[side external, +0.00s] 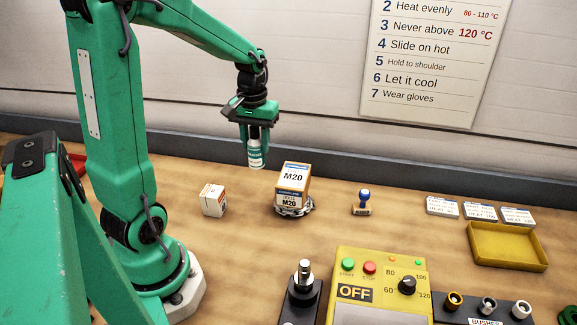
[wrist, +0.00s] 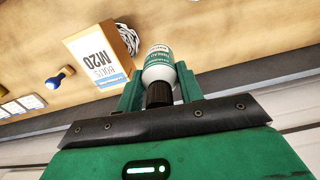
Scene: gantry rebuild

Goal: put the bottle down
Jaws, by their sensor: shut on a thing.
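A small white bottle (side external: 256,154) with a green label hangs in my gripper (side external: 256,131), above the wooden bench and to the left of the M20 box. My gripper is shut on it. In the wrist view the bottle (wrist: 158,66) sits between the green fingers of my gripper (wrist: 158,88), with its dark cap towards the palm. The bottle looks roughly upright in the side view, and its lower end is clear of the bench.
An M20 bolts box (side external: 292,185) stands on a chain right of the bottle. A small white box (side external: 213,199) is to the left. A blue-handled stamp (side external: 362,203), cards (side external: 480,210), a yellow tray (side external: 507,246) and a control box (side external: 380,285) lie right. Bare bench lies between the boxes.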

